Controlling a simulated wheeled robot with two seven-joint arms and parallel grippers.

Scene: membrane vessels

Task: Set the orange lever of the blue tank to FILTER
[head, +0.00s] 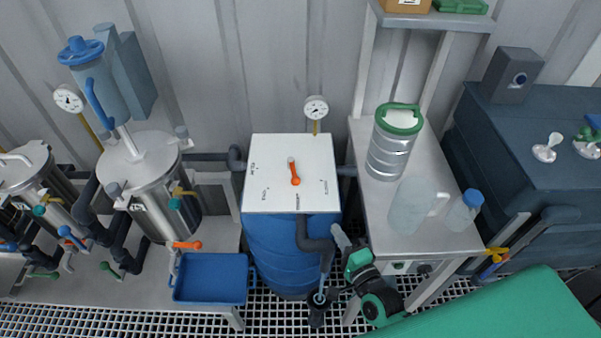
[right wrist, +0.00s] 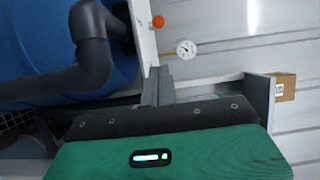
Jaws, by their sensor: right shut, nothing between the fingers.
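The blue tank (head: 290,250) stands in the middle of the head view under a square white top plate (head: 270,150). The orange lever (head: 294,173) sits near the middle of the plate, lying roughly front to back, its larger orange end toward the front. The small labels around it are too small to read. In the right wrist view an orange knob (right wrist: 158,21) shows past the plate's edge (right wrist: 146,40). My right gripper (head: 341,235) is shut and empty, just right of the tank's front right corner, apart from the lever. My left gripper is out of view.
A dark pipe (head: 316,243) runs down the tank's front. A gauge (head: 316,108) stands behind. The right-hand bench holds a steel canister (head: 388,155), a jug (head: 410,208) and a bottle (head: 464,210). A blue tray (head: 210,278) lies left. The space above the plate is clear.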

